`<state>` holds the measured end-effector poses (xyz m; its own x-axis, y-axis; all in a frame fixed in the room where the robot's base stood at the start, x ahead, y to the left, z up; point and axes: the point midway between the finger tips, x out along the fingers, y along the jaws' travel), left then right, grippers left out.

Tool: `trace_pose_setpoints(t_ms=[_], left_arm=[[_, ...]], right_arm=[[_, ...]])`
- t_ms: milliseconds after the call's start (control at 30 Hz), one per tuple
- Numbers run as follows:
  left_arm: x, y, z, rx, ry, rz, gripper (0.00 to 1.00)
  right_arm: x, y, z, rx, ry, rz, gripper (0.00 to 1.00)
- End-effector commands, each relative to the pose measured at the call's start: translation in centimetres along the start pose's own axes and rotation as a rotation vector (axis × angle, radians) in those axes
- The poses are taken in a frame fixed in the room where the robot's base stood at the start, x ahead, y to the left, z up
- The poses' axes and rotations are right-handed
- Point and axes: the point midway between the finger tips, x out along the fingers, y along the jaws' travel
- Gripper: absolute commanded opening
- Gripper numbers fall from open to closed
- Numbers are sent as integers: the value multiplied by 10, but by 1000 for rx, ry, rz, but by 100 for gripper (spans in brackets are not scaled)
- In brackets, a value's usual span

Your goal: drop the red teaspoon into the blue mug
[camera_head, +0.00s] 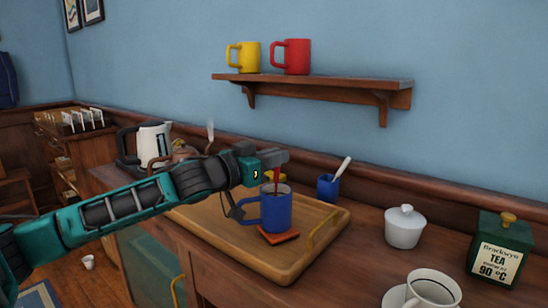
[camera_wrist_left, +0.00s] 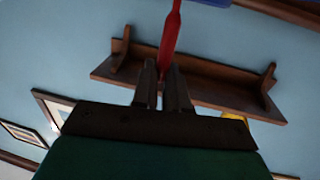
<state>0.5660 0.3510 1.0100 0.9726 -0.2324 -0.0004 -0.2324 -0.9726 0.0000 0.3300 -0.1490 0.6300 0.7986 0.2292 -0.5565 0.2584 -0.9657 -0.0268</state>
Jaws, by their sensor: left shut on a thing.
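The blue mug (camera_head: 268,212) stands upright on an orange coaster (camera_head: 280,237) on the wooden tray. My left gripper (camera_head: 280,158) is just above the mug's mouth, shut on the red teaspoon (camera_head: 276,176). The spoon hangs down from the fingers toward the mug's opening; its lower end is hard to make out against the dark inside. In the left wrist view the red spoon (camera_wrist_left: 171,38) extends from between the two dark fingers (camera_wrist_left: 164,80). My right gripper is not in view.
The tray (camera_head: 225,236) has raised handles. A small blue pot with a white-handled utensil (camera_head: 328,186), a lidded white bowl (camera_head: 404,227), a tea tin (camera_head: 500,250) and a white cup (camera_head: 430,290) stand to the right. A kettle (camera_head: 152,143) is behind my left arm. Yellow and red mugs sit on the shelf (camera_head: 320,84).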

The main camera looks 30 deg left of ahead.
Motion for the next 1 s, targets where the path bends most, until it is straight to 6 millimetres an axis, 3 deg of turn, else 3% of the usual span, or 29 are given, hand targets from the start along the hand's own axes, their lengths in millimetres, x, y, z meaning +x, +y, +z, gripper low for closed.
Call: trace_pose_setpoints(t_ms=[33,67,367,667,1000], left_arm=[[0,0,-1,0,0,0,0],[0,0,-1,0,1,0,15],[0,0,0,0,0,0,43],[-1,0,0,0,0,-1,43],[-25,0,4,4,-4,0,43]], right_arm=[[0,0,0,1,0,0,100],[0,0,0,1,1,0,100],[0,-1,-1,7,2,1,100],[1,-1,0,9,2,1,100],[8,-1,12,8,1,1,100]])
